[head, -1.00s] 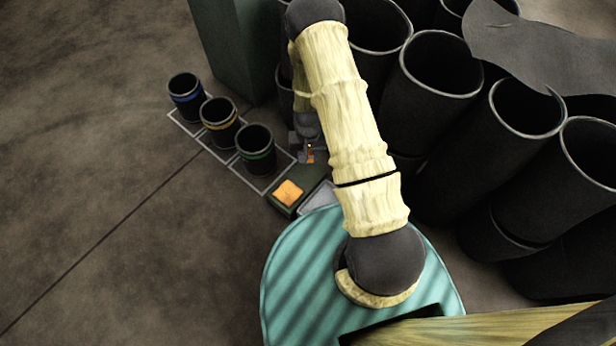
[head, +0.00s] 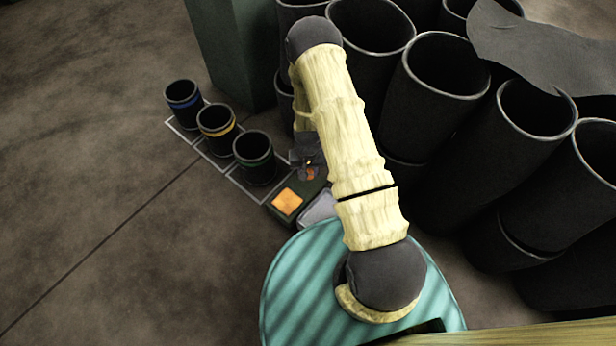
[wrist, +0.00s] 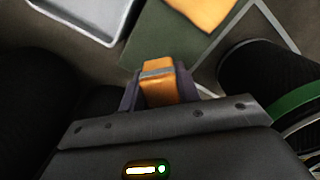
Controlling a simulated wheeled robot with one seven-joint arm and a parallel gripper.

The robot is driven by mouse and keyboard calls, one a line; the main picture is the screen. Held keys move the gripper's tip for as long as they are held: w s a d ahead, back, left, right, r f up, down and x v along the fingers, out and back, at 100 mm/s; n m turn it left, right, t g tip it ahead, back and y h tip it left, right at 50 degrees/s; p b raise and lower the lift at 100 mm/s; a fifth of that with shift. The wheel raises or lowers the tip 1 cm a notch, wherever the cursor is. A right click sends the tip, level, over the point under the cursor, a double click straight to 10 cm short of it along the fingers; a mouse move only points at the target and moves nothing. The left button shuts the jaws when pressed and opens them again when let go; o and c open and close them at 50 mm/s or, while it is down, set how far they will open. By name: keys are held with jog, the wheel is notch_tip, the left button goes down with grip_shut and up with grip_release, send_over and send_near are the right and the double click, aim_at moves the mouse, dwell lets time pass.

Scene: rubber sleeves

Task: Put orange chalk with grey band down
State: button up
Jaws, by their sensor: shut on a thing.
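The orange chalk with a grey band (wrist: 160,91) is between the fingers of my gripper (wrist: 158,86) in the wrist view. The gripper is shut on it, and the grey band runs across the chalk. In the head view my gripper (head: 309,164) is beside the green-banded cup, with a little of the orange chalk showing under it; the arm hides part of this area. I cannot tell how high the chalk is above the surface below.
Cups with green (head: 255,158), yellow (head: 217,128) and blue (head: 184,104) bands stand on white-outlined squares to the left. Large black sleeves (head: 440,85) crowd the right.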

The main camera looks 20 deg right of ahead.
jog(key=shift+f, duration=0.1)
notch_tip(320, 180, down, 4)
jog(key=b, duration=0.2)
jog(key=shift+b, duration=0.4)
jog(key=shift+r, duration=0.2)
jog(key=shift+f, duration=0.1)
jog(key=o, duration=1)
notch_tip(320, 180, up, 12)
jog(key=p, duration=0.8)
jog(key=shift+r, duration=0.2)
